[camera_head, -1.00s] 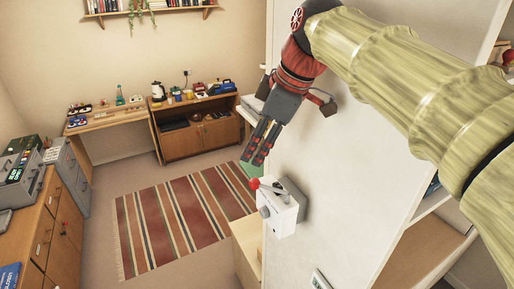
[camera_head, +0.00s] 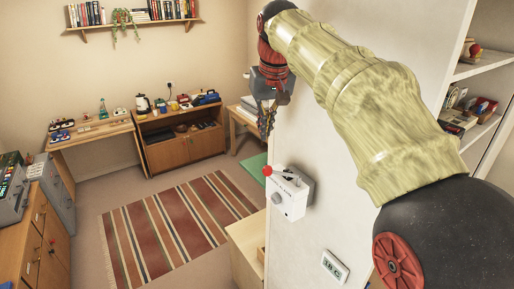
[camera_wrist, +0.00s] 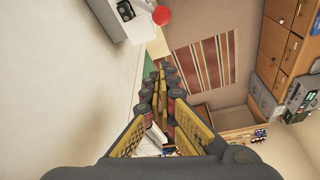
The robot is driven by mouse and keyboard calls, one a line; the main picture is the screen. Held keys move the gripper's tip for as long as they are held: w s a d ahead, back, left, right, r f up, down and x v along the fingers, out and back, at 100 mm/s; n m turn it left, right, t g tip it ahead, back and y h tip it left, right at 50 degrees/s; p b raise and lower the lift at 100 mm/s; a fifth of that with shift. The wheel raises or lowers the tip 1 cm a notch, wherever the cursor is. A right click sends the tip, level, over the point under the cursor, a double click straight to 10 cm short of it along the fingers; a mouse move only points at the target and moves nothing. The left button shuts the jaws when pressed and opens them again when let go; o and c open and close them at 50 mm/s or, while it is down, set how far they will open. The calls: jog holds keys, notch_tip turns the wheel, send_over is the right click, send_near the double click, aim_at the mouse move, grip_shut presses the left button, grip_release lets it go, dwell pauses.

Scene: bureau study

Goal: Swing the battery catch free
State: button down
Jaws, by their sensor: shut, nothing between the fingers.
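A white box (camera_head: 289,200) is mounted on the pale wall panel. It has a dark lever (camera_head: 286,176) on top, ending in a red ball knob (camera_head: 267,171), and a grey round dial on its front. The lever's lettering is too small to read. My gripper (camera_head: 266,131) is shut and empty, above and apart from the red knob. In the wrist view the fingers (camera_wrist: 166,68) come together, with the red knob (camera_wrist: 161,16) and part of the white box (camera_wrist: 127,22) beyond them at the top edge.
The pale wall panel (camera_head: 335,150) stands close beside my arm, with a small display (camera_head: 334,266) reading 18 C low on it. Open shelves (camera_head: 480,70) are at the right. A wooden cabinet (camera_head: 245,245) sits below the box. A striped rug (camera_head: 180,225) covers clear floor.

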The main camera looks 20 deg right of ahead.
notch_tip(320, 180, down, 8)
jog(key=s, duration=0.1)
jog(key=shift+f, duration=0.15)
dwell(0.4)
jog(key=shift+s, duration=0.1)
